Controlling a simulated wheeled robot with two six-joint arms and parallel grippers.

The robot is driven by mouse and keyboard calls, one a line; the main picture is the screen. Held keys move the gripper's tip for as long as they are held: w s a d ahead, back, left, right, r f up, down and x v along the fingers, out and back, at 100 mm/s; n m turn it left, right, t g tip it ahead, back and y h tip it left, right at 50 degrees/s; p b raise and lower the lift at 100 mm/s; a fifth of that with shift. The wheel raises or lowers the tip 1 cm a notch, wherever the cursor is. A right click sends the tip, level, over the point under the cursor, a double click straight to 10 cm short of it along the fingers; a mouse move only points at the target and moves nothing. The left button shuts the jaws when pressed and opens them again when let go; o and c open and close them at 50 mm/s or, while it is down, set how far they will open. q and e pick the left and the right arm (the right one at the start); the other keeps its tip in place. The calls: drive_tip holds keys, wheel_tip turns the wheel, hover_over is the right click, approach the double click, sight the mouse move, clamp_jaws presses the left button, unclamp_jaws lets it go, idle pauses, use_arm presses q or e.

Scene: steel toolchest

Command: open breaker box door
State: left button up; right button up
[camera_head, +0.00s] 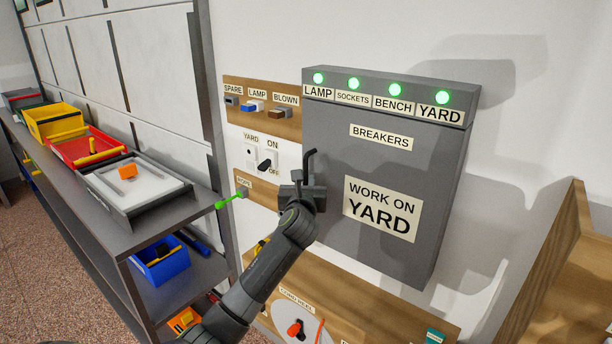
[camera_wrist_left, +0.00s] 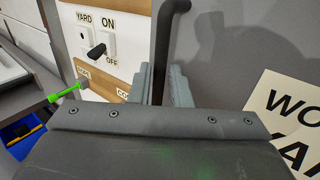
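The grey breaker box (camera_head: 395,185) hangs on the white wall. Its door is flat against the box front, with "BREAKERS" and "WORK ON YARD" labels. A dark bar handle (camera_head: 311,157) stands out at the door's left edge; its upper part also shows in the left wrist view (camera_wrist_left: 162,40). My left gripper (camera_head: 306,180) is at this handle, with the bar between its fingers (camera_wrist_left: 160,85). The fingers appear closed on the bar; the gripper body hides its lower part. My right gripper is in neither view.
Left of the box are a switch panel (camera_head: 260,155) and a green-tipped rod (camera_head: 231,199). A steel shelf (camera_head: 130,235) with bins stands at left. A wooden cabinet (camera_head: 560,260) stands at lower right, with bare wall between it and the box.

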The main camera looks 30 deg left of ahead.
use_arm(q)
drive_tip(key=shift+x, duration=1.2)
clamp_jaws()
